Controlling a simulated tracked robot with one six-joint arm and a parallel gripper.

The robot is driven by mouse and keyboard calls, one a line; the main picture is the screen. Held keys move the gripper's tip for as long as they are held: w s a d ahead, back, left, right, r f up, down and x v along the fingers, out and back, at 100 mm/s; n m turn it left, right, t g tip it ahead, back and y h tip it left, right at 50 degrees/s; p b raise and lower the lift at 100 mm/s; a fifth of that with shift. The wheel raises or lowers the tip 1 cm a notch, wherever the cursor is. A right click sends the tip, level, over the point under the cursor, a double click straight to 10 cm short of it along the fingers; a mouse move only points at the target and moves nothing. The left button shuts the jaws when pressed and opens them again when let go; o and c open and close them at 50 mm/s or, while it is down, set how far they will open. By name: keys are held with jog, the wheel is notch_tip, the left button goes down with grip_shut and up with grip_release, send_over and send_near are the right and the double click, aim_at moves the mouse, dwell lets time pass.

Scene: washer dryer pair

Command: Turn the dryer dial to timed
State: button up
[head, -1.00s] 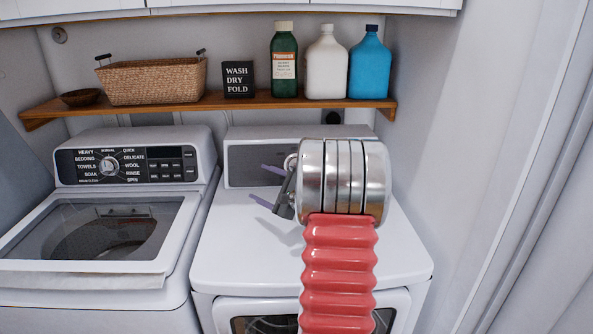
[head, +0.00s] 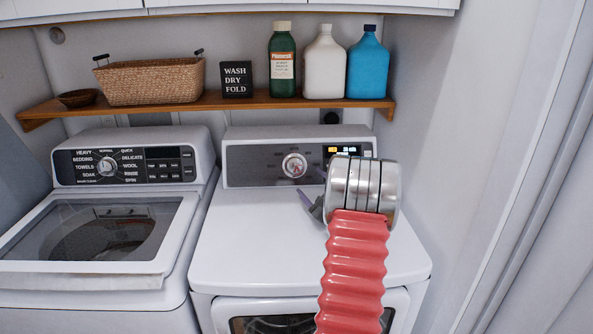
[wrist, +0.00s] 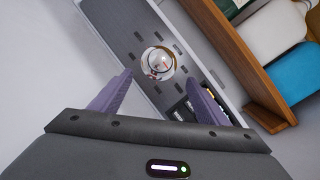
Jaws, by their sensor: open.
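The dryer (head: 240,240) is the white machine on the right. Its dark control panel (head: 250,165) holds a round silver dial (head: 294,165), with a red mark on its face. The dial also shows in the wrist view (wrist: 158,63), ahead of my fingertips and apart from them. My gripper (head: 313,187) is in front of the panel, to the right of and a little below the dial in the head view. In the wrist view my two purple fingers (wrist: 160,90) are spread and empty. The panel lettering is too small to read.
The washer (head: 100,230) with its own dial stands to the left. A wooden shelf (head: 225,102) above holds a basket, a sign and several bottles. A lit display (head: 347,149) sits right of the dial. A wall closes the right side.

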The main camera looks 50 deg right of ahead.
aim_at(296, 167)
jog(key=x, duration=1.2)
jog(key=shift+w+d, duration=0.15)
jog(key=shift+w, duration=0.15)
jog(key=shift+c, duration=0.2)
jog(key=c, duration=1)
jog(key=shift+r+n, duration=0.1)
jog(key=shift+n, duration=0.3)
jog(key=shift+n+y, duration=0.8)
jog(key=shift+n, duration=0.2)
jog(key=o, duration=1)
jog(key=shift+d, duration=0.1)
